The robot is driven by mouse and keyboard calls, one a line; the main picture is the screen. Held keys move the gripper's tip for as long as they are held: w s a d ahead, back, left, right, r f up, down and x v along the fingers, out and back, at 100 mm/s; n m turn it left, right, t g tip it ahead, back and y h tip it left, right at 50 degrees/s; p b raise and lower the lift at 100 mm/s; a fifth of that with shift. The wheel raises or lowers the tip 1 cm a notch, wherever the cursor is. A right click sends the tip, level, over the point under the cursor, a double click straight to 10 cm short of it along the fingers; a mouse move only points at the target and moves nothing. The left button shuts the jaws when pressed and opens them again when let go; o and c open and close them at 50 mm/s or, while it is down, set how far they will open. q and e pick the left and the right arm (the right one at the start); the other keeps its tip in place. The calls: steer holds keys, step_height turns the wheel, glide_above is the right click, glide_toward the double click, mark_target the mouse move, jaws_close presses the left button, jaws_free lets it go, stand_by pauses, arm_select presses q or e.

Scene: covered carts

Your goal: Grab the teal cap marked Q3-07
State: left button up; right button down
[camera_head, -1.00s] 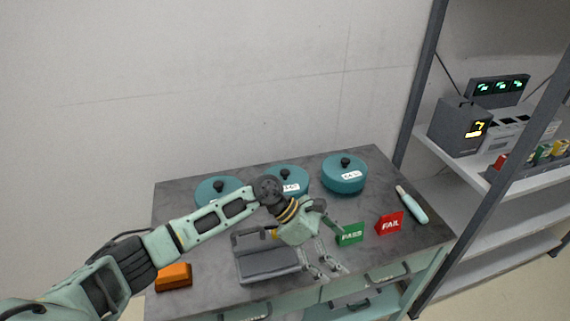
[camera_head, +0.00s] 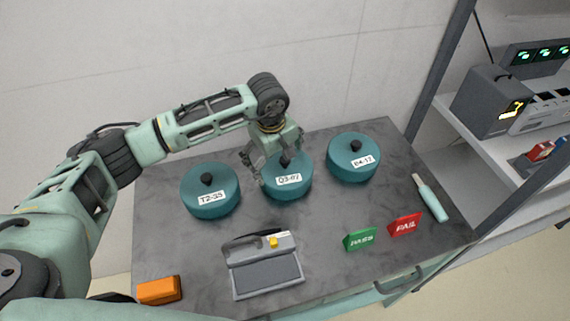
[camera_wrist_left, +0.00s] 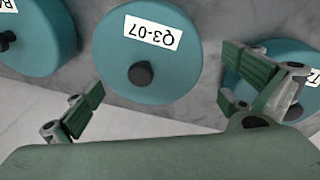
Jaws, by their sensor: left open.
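The teal cap marked Q3-07 (camera_head: 289,187) sits in the middle of a row of three teal caps on the grey table. It has a black knob on top. My left gripper (camera_head: 272,168) is open above this cap, coming from the back left. In the left wrist view the Q3-07 cap (camera_wrist_left: 150,65) and its knob lie ahead, between and beyond the open fingers (camera_wrist_left: 160,107). Nothing is between the fingertips. My right gripper is not in view.
Teal cap T2-33 (camera_head: 210,192) stands left and another labelled teal cap (camera_head: 353,160) right. Nearer are a grey device (camera_head: 265,278), an orange block (camera_head: 159,290), green PASS (camera_head: 361,240) and red FAIL (camera_head: 405,225) signs, and a teal-handled tool (camera_head: 432,202). A shelf stands at right.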

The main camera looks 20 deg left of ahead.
mark_target(278, 170)
arm_select(q)
steer(key=f, duration=0.3)
steer(key=shift+w+f+p, duration=0.2)
steer(key=shift+w+p, duration=0.2)
steer(key=shift+f, duration=0.1)
steer(key=c, duration=0.6)
steer(key=shift+s, duration=0.1)
steer(key=c, duration=0.6)
steer(key=shift+c, duration=0.5)
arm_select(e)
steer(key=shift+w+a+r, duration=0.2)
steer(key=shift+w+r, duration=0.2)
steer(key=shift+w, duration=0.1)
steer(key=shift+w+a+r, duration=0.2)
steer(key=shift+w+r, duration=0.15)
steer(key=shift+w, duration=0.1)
